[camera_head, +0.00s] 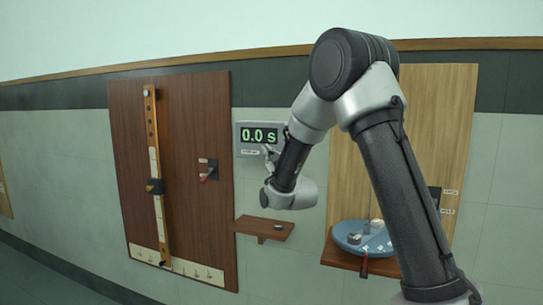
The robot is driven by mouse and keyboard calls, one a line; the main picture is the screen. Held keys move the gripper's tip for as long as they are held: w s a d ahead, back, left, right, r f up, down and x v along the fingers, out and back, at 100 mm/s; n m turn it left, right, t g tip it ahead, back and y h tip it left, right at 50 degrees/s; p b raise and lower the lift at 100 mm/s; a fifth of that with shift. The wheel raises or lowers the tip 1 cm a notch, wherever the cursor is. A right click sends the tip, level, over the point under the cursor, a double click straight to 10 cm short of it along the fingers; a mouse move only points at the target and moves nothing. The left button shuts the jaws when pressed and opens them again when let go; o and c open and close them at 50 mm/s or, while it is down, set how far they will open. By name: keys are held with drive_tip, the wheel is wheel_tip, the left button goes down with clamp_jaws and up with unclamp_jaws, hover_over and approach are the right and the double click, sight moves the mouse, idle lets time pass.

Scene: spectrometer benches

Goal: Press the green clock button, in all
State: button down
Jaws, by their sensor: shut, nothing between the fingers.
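The clock (243,147) is a grey box on the wall between two wooden boards. Its dark display shows "0.0 s" in green digits, and a small label sits below the display. I cannot make out a green button; the lower right of the clock is partly covered by my gripper. My gripper (267,150) is shut and empty, with its tip in front of the clock's lower edge. I cannot tell whether it touches the clock.
A dark wooden board (120,140) with a vertical rail and a red-handled switch (205,175) stands at left. A small shelf (255,226) is below the clock. A blue round tray (345,243) with objects rests on a shelf at right, partly behind my arm.

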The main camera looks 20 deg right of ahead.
drive_tip(key=shift+w+d, duration=0.3)
drive_tip(key=shift+w, duration=0.1)
idle(0.8)
drive_tip(key=shift+s+a, duration=0.55)
drive_tip(key=shift+s, duration=0.2)
drive_tip(key=shift+s+a, duration=0.1)
drive_tip(key=shift+s+a, duration=0.7)
drive_tip(key=shift+s, duration=0.3)
drive_tip(key=shift+s+a, duration=0.65)
drive_tip(key=shift+s, duration=0.3)
